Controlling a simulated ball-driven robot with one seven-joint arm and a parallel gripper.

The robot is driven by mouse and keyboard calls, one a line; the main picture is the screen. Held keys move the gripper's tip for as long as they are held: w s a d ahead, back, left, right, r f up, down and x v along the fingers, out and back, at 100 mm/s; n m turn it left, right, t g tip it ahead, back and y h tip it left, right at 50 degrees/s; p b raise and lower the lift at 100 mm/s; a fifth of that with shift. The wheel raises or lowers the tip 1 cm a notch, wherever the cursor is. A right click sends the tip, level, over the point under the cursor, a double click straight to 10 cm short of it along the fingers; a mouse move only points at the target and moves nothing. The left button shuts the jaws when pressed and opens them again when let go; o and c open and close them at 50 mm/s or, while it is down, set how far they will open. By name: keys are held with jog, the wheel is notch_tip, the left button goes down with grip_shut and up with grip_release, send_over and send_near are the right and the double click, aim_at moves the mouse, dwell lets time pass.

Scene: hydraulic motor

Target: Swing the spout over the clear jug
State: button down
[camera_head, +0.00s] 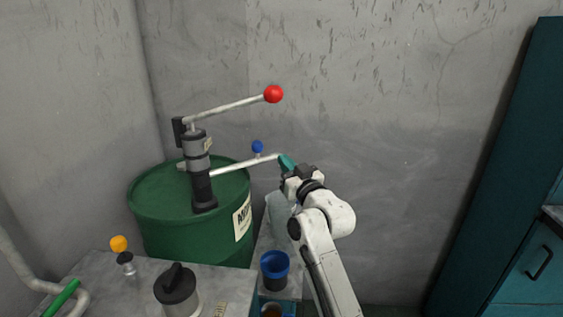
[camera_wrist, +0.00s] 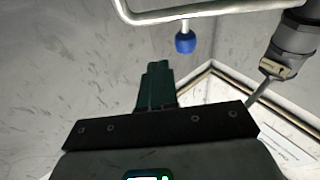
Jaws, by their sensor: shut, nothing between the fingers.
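The spout (camera_head: 232,168) is a pale metal pipe running right from the hand pump (camera_head: 198,165) on the green drum. A blue knob (camera_head: 257,147) stands on it. In the wrist view the spout (camera_wrist: 215,10) crosses the top, with its bend at upper left and the blue knob (camera_wrist: 185,42) below it. My gripper (camera_head: 286,160) is shut and empty at the spout's outer end. In the wrist view its green fingers (camera_wrist: 157,85) show a gap from the pipe; contact cannot be told in the head view. A pale translucent jug (camera_head: 279,212) stands below, partly hidden by my arm.
The pump handle with a red ball (camera_head: 273,94) reaches above the spout. A blue-rimmed container (camera_head: 274,265) stands in front of the jug. A grey bench (camera_head: 215,275) with a dark-lidded pot (camera_head: 177,290) is at the front. Bare wall lies to the right, before a teal cabinet (camera_head: 515,190).

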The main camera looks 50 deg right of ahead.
jog(key=s+f+b, duration=0.1)
jog(key=s, duration=0.7)
jog(key=shift+d+f, duration=0.35)
jog(key=shift+f, duration=0.05)
jog(key=s+a+f+n+g+y+p, duration=0.1)
jog(key=s+a+f+g+y, duration=0.25)
jog(key=a+f, duration=0.6)
jog(key=s+a+f+n+g+y+p, duration=0.1)
jog(key=s+a+f+g+y, duration=0.1)
jog(key=s+a+f+g, duration=0.85)
jog(key=s+f, duration=0.3)
jog(key=s, duration=0.3)
jog(key=s+a+f+n+g+p, duration=0.1)
jog(key=s+a+f+g, duration=0.2)
jog(key=s, duration=0.7)
notch_tip(320, 180, down, 3)
jog(key=shift+s+a+r+g, duration=0.15)
jog(key=shift+s+a+g, duration=0.1)
jog(key=shift+g, duration=0.35)
